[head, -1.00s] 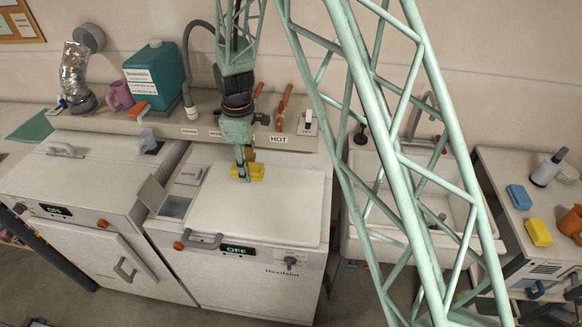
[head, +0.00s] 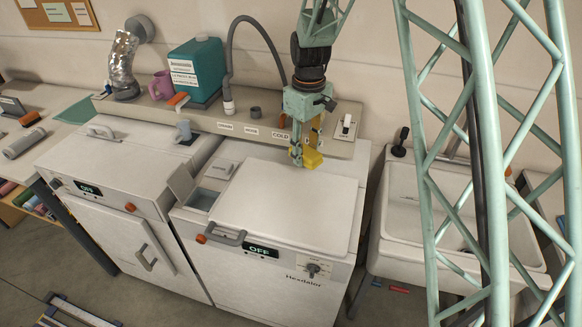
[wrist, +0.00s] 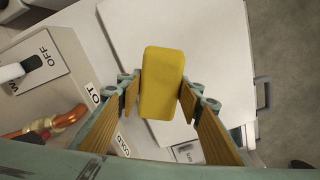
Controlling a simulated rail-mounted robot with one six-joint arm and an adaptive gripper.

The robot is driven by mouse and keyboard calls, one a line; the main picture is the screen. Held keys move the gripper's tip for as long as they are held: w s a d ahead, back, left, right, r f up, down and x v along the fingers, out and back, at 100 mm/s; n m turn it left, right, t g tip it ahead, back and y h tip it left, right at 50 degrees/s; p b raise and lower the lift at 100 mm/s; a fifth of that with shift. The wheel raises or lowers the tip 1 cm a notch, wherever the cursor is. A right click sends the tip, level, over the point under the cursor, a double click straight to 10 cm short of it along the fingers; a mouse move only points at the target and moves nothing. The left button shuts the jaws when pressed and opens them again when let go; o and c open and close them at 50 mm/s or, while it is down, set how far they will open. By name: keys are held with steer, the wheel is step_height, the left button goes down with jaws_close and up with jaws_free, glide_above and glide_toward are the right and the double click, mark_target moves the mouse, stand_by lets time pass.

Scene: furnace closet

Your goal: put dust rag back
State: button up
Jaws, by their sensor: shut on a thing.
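My gripper (head: 305,152) is shut on a yellow block (head: 313,159), a soft-edged brick shape. I cannot tell for sure whether it is the dust rag. In the wrist view the yellow block (wrist: 162,82) sits between the two fingers and sticks out beyond them. My gripper is over the back right part of the white lid (head: 285,198) of the middle machine, close to the raised ledge behind it. In the head view my wrist partly hides the ledge's front.
The ledge carries a teal container (head: 195,70), a pink mug (head: 161,85) and a grey hose (head: 233,60). Copper pipes (wrist: 60,122) and a switch box (wrist: 38,68) are close by. A white sink (head: 408,205) is to the right. The lid is clear.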

steer(key=s+d+r+m+b, duration=0.1)
steer(key=d+r+m+b, duration=0.2)
steer(key=d, duration=0.4)
steer(key=d+r+m+b, duration=0.4)
steer(key=d+m, duration=0.1)
steer(key=d, duration=0.2)
steer(key=shift+s+m, duration=0.35)
steer(key=shift+m, duration=0.05)
steer(key=shift+a, duration=0.1)
